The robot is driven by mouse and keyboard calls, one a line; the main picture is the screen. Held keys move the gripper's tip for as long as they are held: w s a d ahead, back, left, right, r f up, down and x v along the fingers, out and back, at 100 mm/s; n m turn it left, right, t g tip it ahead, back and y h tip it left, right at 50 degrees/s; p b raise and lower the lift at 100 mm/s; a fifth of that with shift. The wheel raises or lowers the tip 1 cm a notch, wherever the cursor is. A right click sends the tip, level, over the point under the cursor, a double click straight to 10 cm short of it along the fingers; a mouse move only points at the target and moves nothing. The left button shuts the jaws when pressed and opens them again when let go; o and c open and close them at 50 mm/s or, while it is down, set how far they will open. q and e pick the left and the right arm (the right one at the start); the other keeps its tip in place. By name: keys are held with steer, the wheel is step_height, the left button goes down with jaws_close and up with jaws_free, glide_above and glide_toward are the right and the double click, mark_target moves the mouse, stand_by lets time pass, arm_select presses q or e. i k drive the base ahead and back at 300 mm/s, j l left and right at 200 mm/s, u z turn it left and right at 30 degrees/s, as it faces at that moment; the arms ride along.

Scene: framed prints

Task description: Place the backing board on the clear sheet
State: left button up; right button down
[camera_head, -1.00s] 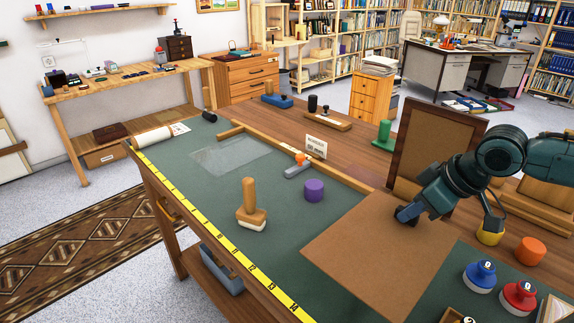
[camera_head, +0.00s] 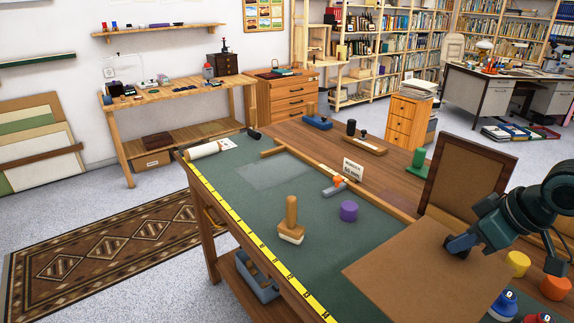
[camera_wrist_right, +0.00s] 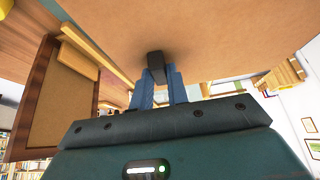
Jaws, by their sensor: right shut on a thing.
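The backing board (camera_head: 418,277) is a flat brown panel at the lower right of the head view. The clear sheet (camera_head: 275,172) lies flat on the mat toward the far left end, apart from the board. My left gripper is not in view.
A wooden-handled tool (camera_head: 291,222), a purple cylinder (camera_head: 348,211) and a grey tool with an orange knob (camera_head: 336,187) stand between board and sheet. A wooden strip (camera_head: 376,194) runs along the mat's far side. A brown frame (camera_head: 467,172) stands upright behind the board.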

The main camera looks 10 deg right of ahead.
mark_target(274, 170)
steer(key=i+j+z, duration=0.15)
steer(key=i+j, duration=0.2)
steer(key=i+j+z, duration=0.15)
steer(key=i+j, duration=0.3)
steer(key=i+j+z, duration=0.15)
steer(key=i+j, duration=0.35)
steer(key=i+j+z, duration=0.15)
steer(key=i+j, duration=0.2)
steer(key=j, duration=0.15)
steer(key=i+j+z, duration=0.2)
steer(key=i+j, duration=0.2)
steer(key=j, duration=0.15)
